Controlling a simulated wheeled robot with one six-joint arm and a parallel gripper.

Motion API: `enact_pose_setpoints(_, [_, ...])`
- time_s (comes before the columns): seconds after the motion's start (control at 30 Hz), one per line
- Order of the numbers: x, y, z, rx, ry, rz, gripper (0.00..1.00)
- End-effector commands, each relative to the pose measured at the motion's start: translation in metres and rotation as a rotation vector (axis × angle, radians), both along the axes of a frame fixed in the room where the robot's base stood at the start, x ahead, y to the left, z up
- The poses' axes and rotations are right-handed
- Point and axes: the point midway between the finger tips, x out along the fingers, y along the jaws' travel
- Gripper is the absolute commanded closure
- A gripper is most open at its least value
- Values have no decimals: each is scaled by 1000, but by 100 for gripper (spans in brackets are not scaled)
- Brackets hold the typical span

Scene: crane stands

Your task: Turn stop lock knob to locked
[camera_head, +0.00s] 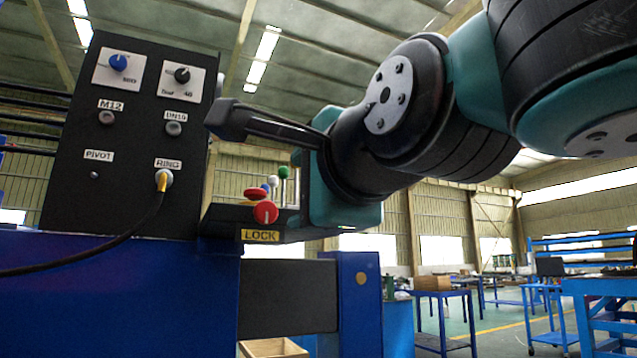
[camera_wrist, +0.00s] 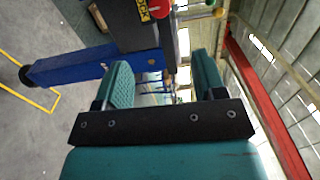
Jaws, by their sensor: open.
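A round red knob (camera_head: 265,212) with a thin pale mark sits right above a yellow LOCK label (camera_head: 261,236) on a dark box in the head view. In the wrist view the red knob (camera_wrist: 158,7) and the label (camera_wrist: 143,12) are at the top edge, partly cut off. My gripper (camera_wrist: 162,78) is open and empty, its two fingers wide apart with the knob beyond them. The exact angle of the knob's mark is hard to read.
A black panel (camera_head: 125,135) with dials, sockets and a plugged cable (camera_head: 162,181) stands left of the knob. Ball-topped levers (camera_head: 283,174) and a red cap (camera_head: 257,195) rise close behind it. A blue frame (camera_head: 120,290) lies below. Blue tables stand farther right.

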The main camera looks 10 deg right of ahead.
Motion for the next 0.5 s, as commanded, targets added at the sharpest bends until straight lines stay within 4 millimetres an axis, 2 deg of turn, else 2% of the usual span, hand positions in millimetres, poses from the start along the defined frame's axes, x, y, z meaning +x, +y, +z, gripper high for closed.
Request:
enact_pose_setpoints(0.03, [-8,0,0,0,0,6,36])
enact_pose_setpoints(0.2, [-20,-5,0,1,0,2,36])
enact_pose_setpoints(0.5, [-23,-7,0,0,0,-1,36])
